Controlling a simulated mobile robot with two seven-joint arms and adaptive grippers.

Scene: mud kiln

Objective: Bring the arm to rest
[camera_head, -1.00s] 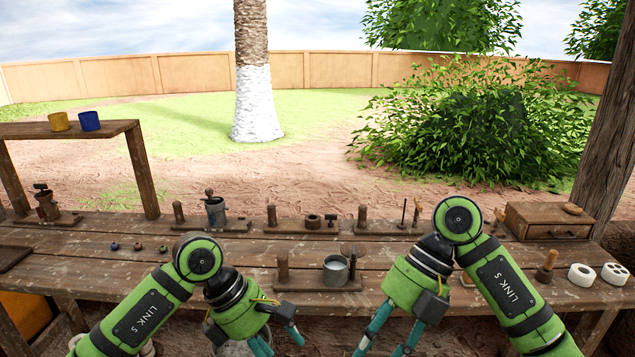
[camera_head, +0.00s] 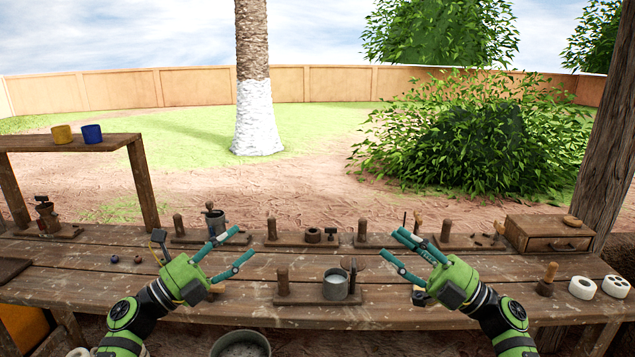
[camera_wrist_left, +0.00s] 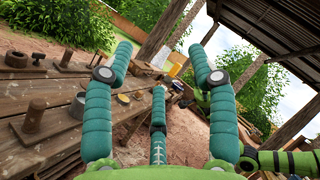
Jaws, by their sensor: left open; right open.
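My left gripper (camera_head: 240,250) is open and empty above the left middle of the wooden workbench (camera_head: 215,313). Its teal fingers are spread and point up and to the right. In the left wrist view my left gripper (camera_wrist_left: 160,85) shows its spread fingers with nothing between them. My right gripper (camera_head: 395,257) is open and empty above the right middle of the bench, its fingers pointing up and to the left. The two grippers face each other across a wide gap.
A metal cup (camera_head: 335,287) on a wooden stand sits between the grippers. Several tool stands line the bench's back. A raised shelf (camera_head: 70,144) holds yellow (camera_head: 62,134) and blue (camera_head: 92,134) cups. A bucket (camera_head: 240,345) is below.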

